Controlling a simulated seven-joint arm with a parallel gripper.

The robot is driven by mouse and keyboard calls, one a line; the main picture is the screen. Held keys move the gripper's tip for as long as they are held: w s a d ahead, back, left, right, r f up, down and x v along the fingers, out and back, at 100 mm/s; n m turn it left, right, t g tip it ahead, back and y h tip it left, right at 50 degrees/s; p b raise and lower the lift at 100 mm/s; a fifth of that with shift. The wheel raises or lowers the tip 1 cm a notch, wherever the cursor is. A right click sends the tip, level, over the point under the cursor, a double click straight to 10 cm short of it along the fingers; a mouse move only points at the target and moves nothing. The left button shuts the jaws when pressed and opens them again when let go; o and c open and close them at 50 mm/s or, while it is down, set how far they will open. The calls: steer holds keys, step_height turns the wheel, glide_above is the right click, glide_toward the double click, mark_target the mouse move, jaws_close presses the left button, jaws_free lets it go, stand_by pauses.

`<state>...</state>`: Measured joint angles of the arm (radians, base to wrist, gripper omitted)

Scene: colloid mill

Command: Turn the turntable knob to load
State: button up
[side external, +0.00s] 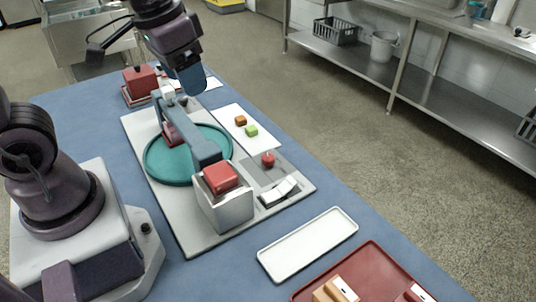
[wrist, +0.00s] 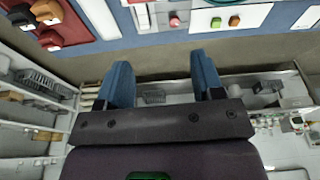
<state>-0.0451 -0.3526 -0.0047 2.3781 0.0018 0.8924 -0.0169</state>
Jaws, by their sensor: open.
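The teal turntable disc (side external: 158,168) lies on a light grey base plate (side external: 190,236). A blue-grey arm (side external: 203,150) with a red block (side external: 220,177) at its near end crosses above the disc. A small red knob (side external: 268,159) stands on a darker grey panel right of the disc; it also shows at the top of the wrist view (wrist: 174,21). Which position it points to is too small to tell. My gripper (side external: 190,88) is above the far end of the base plate, well away from the red knob. Its blue fingers (wrist: 162,68) are apart and empty in the wrist view.
A white rocker switch (side external: 279,191) sits just in front of the knob. A white board (side external: 235,118) holds an orange cube (side external: 240,120) and a green cube (side external: 251,131). An empty white tray (side external: 307,243) and a red tray (side external: 372,262) lie nearer. A red block (side external: 140,80) stands at the far end.

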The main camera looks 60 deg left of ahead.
steer(key=w+a+f+n+g, duration=0.1)
steer(key=w+f+n+g, duration=0.1)
steer(key=w+f, duration=0.45)
steer(key=n, duration=0.5)
glide_toward(268, 157)
steer(key=shift+g, duration=0.3)
steer(key=f, duration=0.9)
steer(key=shift+w+a+f, duration=0.1)
steer(key=shift+w+f, duration=0.05)
steer(key=shift+w, duration=0.15)
steer(key=c, duration=0.9)
